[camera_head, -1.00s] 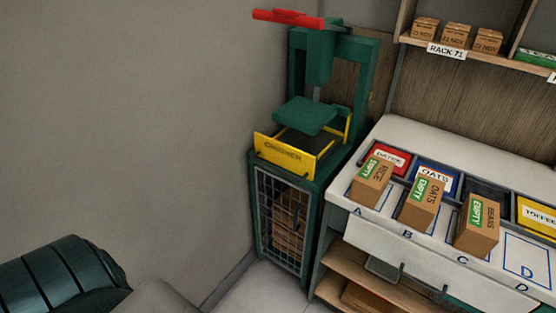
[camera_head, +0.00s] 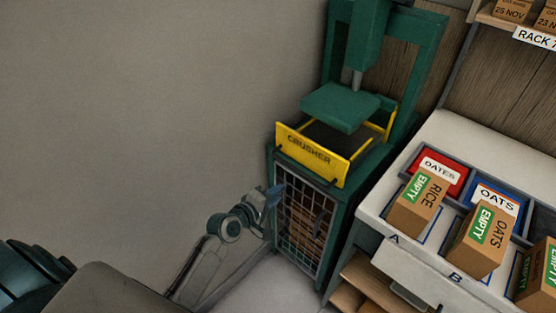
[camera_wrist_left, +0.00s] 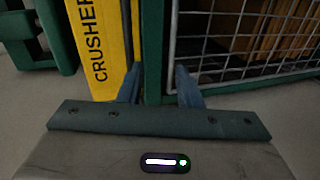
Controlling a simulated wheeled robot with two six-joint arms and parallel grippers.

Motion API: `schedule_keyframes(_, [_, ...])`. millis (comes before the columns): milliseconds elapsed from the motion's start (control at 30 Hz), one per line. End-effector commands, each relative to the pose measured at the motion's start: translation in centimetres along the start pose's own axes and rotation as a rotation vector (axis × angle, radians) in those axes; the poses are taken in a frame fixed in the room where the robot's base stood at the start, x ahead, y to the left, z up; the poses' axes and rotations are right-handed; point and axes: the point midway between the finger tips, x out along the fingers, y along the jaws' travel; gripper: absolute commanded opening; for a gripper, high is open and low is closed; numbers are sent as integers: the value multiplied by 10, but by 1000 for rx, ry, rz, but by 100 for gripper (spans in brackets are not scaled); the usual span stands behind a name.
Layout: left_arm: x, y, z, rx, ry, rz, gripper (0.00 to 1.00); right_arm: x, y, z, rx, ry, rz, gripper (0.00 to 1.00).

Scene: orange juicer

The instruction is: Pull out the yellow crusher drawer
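The yellow crusher drawer (camera_head: 310,153), its front lettered CRUSHER, sits in the green crusher (camera_head: 413,55), under the raised green press plate (camera_head: 342,104). Its front stands upright at the crusher's front edge. My left gripper (camera_head: 273,196) is in front of the crusher, below the drawer front, near the mesh door. In the left wrist view the drawer front (camera_wrist_left: 97,45) stands left of the fingers, turned sideways. The two blue fingertips (camera_wrist_left: 158,87) are apart with nothing held between them; a green frame post shows beyond the gap. My right gripper is out of view.
The mesh-fronted cage (camera_head: 305,225) below the drawer holds brown boxes. A white counter (camera_head: 480,135) on the right carries cardboard boxes such as the RICE box (camera_head: 413,210) and labelled bins. A bare wall (camera_head: 150,100) fills the left.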

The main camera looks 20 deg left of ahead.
Motion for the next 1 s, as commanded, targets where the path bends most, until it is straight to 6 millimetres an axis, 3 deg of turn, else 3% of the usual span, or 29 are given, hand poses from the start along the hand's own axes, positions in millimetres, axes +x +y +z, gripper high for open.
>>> schedule_keyframes(33, [-2, 17, 2, -24, -11, 34, 31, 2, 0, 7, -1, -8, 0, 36])
schedule_keyframes(100, [-5, 31, 4, -48, -22, 60, 31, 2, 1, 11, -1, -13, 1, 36])
schedule_keyframes(200, [-1, 40, 6, -62, -28, 74, 31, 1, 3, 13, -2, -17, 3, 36])
schedule_keyframes(467, [41, 44, 6, -61, -26, 73, 31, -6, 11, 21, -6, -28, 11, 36])
schedule_keyframes(700, [83, 46, 8, -60, -26, 72, 31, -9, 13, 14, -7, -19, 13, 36])
schedule_keyframes(1000, [102, 46, 8, -57, -26, 71, 31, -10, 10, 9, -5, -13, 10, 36])
